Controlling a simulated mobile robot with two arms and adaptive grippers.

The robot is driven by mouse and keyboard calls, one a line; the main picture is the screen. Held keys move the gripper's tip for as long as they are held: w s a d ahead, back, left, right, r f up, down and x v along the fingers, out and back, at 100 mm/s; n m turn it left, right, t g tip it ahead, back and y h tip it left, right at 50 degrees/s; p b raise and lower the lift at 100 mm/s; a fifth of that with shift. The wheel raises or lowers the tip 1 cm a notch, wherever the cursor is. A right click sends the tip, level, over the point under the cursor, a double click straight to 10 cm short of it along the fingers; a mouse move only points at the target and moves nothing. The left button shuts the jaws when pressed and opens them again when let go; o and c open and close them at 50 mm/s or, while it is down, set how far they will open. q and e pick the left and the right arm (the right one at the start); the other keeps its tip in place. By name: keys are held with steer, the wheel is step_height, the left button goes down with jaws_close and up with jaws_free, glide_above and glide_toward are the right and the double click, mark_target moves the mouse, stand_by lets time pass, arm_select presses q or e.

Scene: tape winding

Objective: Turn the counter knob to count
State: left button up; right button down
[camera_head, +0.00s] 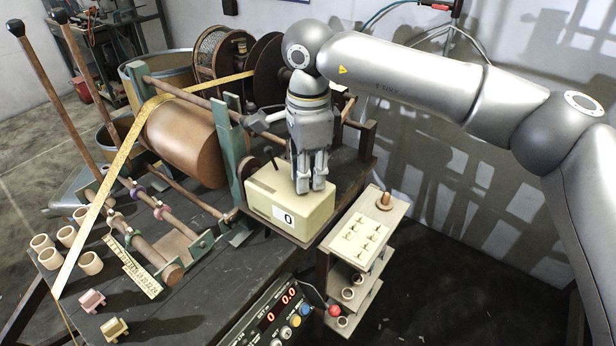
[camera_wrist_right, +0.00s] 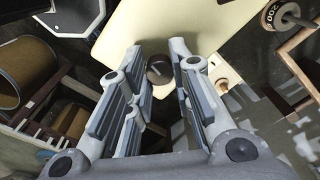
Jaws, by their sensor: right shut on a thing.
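The counter (camera_head: 265,208) is a cream box on the right part of the bench, with a white label reading 0 on its front. My right gripper (camera_head: 310,188) points straight down over the box top, its fingertips close to that surface. In the right wrist view, the small dark round knob (camera_wrist_right: 157,68) sits between the two fingers, with the cream box top (camera_wrist_right: 135,35) around it. My right gripper is shut on the knob. In the head view the fingers hide the knob. My left gripper is not in view.
A wooden winding frame with a large brown roller (camera_head: 187,143) and yellow tape (camera_head: 100,200) stands left of the counter. A control panel with red digits (camera_head: 275,313) is in front. A small shelf stand (camera_head: 345,262) is at right. Several small cups stand on the bench's left.

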steer(key=shift+r+n, duration=0.1)
steer(key=shift+n, duration=1)
steer(key=shift+b, duration=0.3)
steer(key=c, duration=1.3)
jaws_free()
steer(key=shift+o, duration=0.2)
step_height(320, 180, up, 12)
steer(key=shift+s+d, duration=0.1)
steer(key=shift+s, duration=0.05)
